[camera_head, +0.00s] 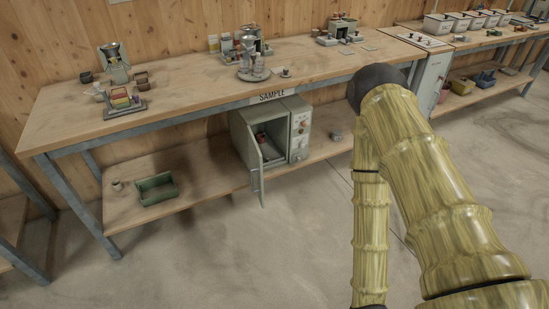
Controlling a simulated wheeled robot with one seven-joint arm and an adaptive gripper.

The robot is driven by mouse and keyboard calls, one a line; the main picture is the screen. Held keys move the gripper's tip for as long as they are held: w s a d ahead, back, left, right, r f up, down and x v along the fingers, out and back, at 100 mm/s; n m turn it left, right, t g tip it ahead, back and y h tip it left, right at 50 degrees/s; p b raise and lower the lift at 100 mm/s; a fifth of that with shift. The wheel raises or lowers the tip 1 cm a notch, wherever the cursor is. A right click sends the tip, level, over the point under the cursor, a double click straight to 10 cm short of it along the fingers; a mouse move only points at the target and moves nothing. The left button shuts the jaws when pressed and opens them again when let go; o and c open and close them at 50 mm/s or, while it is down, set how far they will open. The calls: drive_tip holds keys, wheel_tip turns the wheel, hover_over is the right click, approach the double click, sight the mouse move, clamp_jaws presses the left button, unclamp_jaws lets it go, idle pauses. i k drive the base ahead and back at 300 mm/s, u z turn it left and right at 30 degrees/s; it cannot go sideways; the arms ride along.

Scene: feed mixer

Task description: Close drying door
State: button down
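The drying door (257,179) belongs to a grey-green cabinet (300,124) on the lower shelf, under the "SAMPLE" label (272,96). The door stands open, swung out toward the front on the left side of the opening. Inside the cabinet, a dark reddish item (262,138) shows, too small to make out. My arm fills the right side of the view, in a yellow-green, bamboo-like finish. My gripper is not in view, so its place relative to the door cannot be seen.
A long wooden workbench (190,88) on blue-grey metal legs holds several devices. On its lower shelf sit a green tray (155,188) and a small cup (117,186). The concrete floor (235,255) in front is clear. Another bench with several lidded bins (437,24) stands at the right.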

sight(256, 157)
drive_tip(key=z, duration=0.3)
drive_tip(key=i, duration=0.7)
drive_tip(key=u, duration=1.5)
